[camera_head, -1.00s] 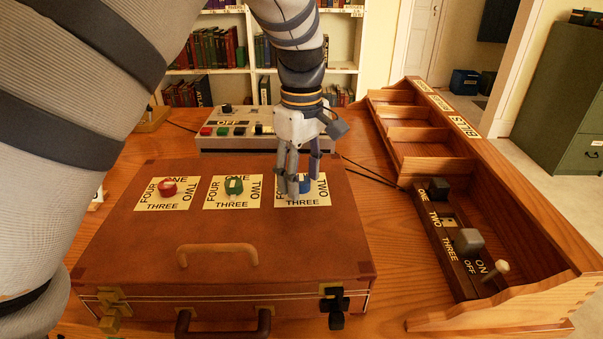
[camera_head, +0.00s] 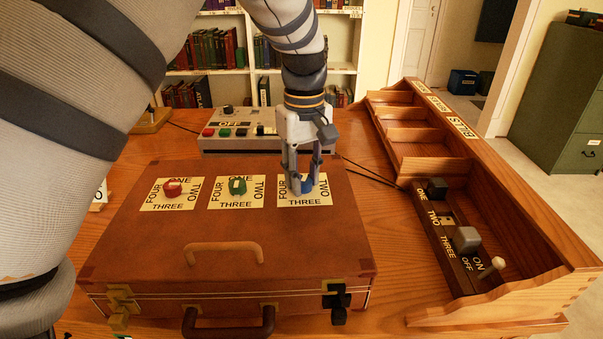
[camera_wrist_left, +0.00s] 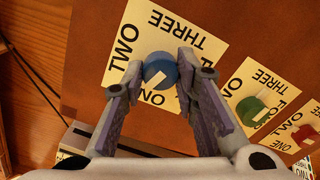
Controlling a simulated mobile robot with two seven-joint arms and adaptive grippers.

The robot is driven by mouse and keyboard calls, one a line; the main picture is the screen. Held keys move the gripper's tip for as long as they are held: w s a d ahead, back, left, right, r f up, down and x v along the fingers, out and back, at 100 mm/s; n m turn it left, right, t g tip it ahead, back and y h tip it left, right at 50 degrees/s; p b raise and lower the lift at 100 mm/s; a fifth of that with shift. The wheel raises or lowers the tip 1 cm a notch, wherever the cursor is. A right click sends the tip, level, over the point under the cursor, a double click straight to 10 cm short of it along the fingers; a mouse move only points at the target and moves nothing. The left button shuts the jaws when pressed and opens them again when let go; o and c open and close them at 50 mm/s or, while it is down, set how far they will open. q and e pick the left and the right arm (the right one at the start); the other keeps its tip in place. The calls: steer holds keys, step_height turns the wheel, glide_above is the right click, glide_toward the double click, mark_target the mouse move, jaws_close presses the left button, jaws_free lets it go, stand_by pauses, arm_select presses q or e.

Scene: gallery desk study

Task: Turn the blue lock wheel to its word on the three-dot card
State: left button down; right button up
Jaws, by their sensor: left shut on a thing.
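The blue lock wheel (camera_head: 307,184) sits on the right-hand word plate (camera_head: 304,201) on top of the brown case. My left gripper (camera_head: 303,187) points down over it, one finger on each side, shut on the wheel. In the left wrist view, the blue wheel (camera_wrist_left: 161,69) shows between the fingers (camera_wrist_left: 158,72), and its pale mark points roughly at ONE. TWO and THREE are readable on that plate; FOUR is mostly hidden there. I cannot make out a three-dot card. My right gripper is not in view.
The red wheel (camera_head: 172,188) and green wheel (camera_head: 237,186) stand on their own plates to the left. A grey button box (camera_head: 270,144) is behind the case (camera_head: 150,245). A wooden compartment rack (camera_head: 500,190) with switches stands at right.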

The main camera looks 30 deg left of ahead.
mark_target(303, 180)
arm_select(q)
steer(key=m, duration=0.3)
steer(key=shift+m, duration=0.4)
steer(key=m, duration=0.3)
steer(key=shift+m, duration=0.3)
steer(key=m, duration=0.6)
steer(key=shift+f, duration=0.1)
steer(key=shift+m, duration=0.5)
steer(key=c, duration=1.2)
jaws_free()
steer(key=shift+c, duration=0.2)
step_height(303, 180, up, 12)
